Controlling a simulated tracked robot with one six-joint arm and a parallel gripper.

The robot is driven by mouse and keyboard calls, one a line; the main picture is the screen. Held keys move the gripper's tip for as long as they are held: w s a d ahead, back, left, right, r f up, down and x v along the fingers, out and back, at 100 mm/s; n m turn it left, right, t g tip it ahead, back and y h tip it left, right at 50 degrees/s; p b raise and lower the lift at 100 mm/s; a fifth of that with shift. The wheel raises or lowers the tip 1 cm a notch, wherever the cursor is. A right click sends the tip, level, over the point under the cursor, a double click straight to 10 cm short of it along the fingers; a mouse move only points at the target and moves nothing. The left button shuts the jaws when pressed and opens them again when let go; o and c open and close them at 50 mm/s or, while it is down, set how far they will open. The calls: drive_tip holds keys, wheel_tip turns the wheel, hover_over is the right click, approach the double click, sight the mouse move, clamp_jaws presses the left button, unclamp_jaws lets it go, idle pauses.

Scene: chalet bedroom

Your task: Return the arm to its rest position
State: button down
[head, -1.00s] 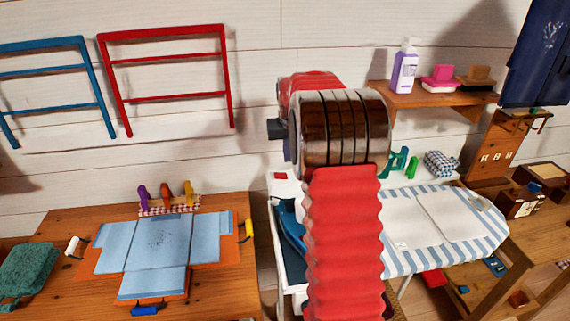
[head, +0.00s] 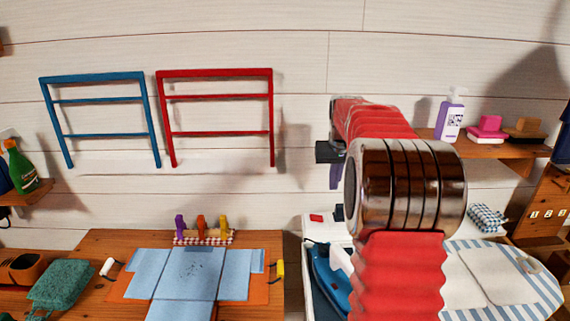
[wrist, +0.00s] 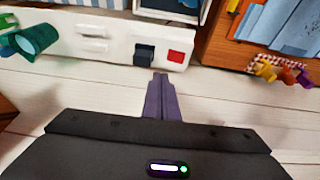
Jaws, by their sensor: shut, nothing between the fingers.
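My arm, red with a ribbed metal joint, rises in front of the white wall in the head view. My gripper (head: 335,174) is at its far end, mostly hidden behind the arm's joints. In the wrist view my gripper (wrist: 160,82) shows its dark fingers shut together and empty. The fingertips appear just short of a white unit (wrist: 110,40) with a dark square and a red square on it. I cannot tell whether they touch it.
A blue rack (head: 100,102) and a red rack (head: 215,98) hang on the wall. A shelf (head: 500,146) carries a purple-labelled bottle (head: 450,118). A striped ironing board (head: 540,290) stands at right. The wall between has free room.

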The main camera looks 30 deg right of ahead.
drive_tip(key=s+a+f, duration=0.3)
drive_tip(key=s+f, duration=0.1)
drive_tip(key=s+a+r+n+t, duration=0.1)
drive_tip(key=s+a+r+n, duration=0.1)
drive_tip(key=s+a, duration=1)
drive_tip(key=s+a+r+n+t+y, duration=0.1)
drive_tip(key=s+a+r+n, duration=0.1)
drive_tip(key=s+a, duration=1.1)
drive_tip(key=a+n, duration=0.1)
drive_tip(key=a, duration=0.4)
drive_tip(key=shift+s+a+t+y, duration=0.15)
drive_tip(key=shift+a+t+y, duration=0.15)
drive_tip(key=shift+a+t, duration=0.1)
drive_tip(key=shift+d, duration=0.1)
